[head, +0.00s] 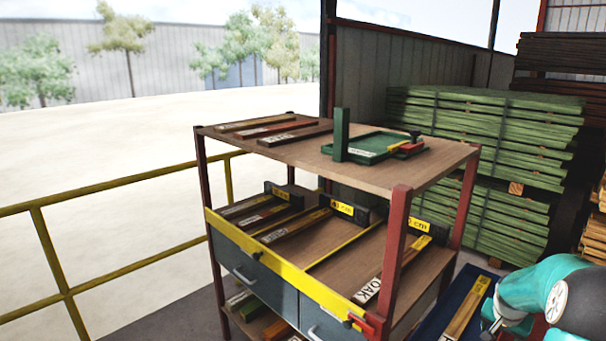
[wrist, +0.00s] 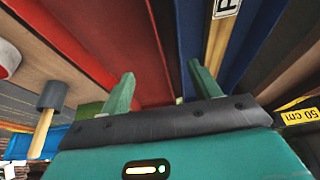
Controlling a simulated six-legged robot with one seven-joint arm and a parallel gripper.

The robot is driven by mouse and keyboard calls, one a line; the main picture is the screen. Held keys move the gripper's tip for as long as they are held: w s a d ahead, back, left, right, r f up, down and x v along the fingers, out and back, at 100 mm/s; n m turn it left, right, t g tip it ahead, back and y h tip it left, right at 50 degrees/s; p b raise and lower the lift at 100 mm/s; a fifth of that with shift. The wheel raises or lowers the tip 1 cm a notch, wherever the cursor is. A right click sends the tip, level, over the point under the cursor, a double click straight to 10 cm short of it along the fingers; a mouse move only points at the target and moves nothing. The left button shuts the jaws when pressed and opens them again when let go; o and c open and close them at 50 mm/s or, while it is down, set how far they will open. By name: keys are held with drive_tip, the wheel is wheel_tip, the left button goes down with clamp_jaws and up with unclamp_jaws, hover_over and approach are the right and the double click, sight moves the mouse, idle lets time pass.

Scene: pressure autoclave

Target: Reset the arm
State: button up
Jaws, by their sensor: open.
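My gripper (wrist: 162,84) shows in the wrist view with its two green fingers apart and nothing visible between them. Red surfaces lie beyond the fingertips. In the head view my teal arm is at the lower right edge, beside a blue tray (head: 432,322) that holds a wooden strip (head: 467,306) with a white label. The gripper's fingers are not clear in the head view. In the wrist view a blue surface (wrist: 188,30) and a labelled strip (wrist: 218,38) are just beyond the right finger.
A shelf rack (head: 398,215) with red posts stands left of my arm. Its top carries several strips and a green tray (head: 408,157); labelled strips lie below. A yellow railing (head: 110,185) is at left, green stacked boards (head: 480,125) behind. The wrist view shows a mallet-like tool (wrist: 54,96).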

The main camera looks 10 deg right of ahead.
drive_tip(key=s+a+r+n+t, duration=0.1)
drive_tip(key=a+r+n, duration=0.1)
drive_tip(key=a+r, duration=0.75)
drive_tip(key=s+a+r+n, duration=0.2)
drive_tip(key=a+r, duration=0.4)
drive_tip(key=a, duration=0.6)
drive_tip(key=s+a+r+n+t+y, duration=0.1)
drive_tip(key=s+a+r+n, duration=0.1)
drive_tip(key=s+a, duration=0.6)
drive_tip(key=s+a+r+n+y, duration=0.2)
drive_tip(key=s+a+n, duration=0.2)
drive_tip(key=s+a, duration=0.5)
drive_tip(key=a, duration=0.2)
drive_tip(key=shift+a+r+t+y, duration=0.25)
drive_tip(key=shift+a+t+y, duration=0.05)
drive_tip(key=shift+t, duration=0.1)
drive_tip(key=shift+s, duration=0.15)
